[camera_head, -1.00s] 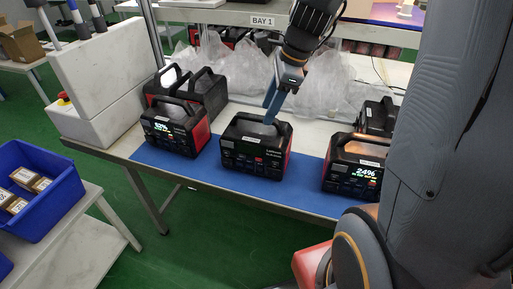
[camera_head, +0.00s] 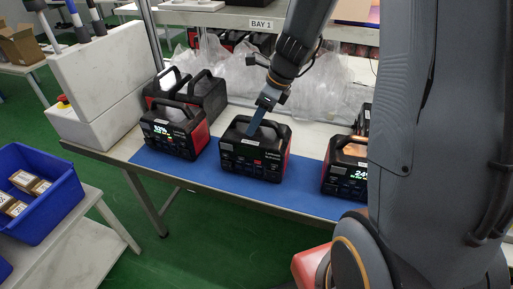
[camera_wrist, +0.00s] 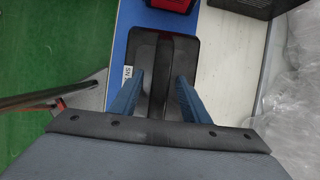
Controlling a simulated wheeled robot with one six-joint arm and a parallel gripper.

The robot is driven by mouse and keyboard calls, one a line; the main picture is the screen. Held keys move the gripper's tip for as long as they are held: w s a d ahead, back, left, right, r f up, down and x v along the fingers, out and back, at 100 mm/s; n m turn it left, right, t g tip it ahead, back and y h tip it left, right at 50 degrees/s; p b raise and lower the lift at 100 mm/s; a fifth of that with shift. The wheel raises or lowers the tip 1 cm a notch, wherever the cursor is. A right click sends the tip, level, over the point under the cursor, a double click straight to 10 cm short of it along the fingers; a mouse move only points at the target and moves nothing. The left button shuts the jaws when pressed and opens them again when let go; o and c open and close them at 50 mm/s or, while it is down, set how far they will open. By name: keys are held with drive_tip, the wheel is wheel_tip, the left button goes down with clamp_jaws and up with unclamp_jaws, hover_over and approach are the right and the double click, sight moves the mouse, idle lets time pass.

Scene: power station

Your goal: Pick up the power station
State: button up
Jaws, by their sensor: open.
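Three black and red power stations stand along the blue mat (camera_head: 210,178) on the table. The middle one (camera_head: 255,158) has a dark front with no lit number that I can see. The left one (camera_head: 175,133) and the right one (camera_head: 346,172) have lit displays. My gripper (camera_head: 254,130) is at the top handle of the middle station, tilted down toward it. In the wrist view its two blue fingers (camera_wrist: 155,95) are open, one on each side of the dark handle bar of a power station (camera_wrist: 180,57). Whether they touch the handle is hidden.
More power stations (camera_head: 205,92) stand behind the left one, and another is partly hidden at the right. Clear plastic bags (camera_head: 235,75) lie at the table's back. A white case (camera_head: 95,75) stands at the left end. A blue bin (camera_head: 40,205) sits on a lower side table.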

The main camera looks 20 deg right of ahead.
drive_tip(key=shift+f, duration=0.15)
idle(0.4)
clamp_jaws()
idle(1.2)
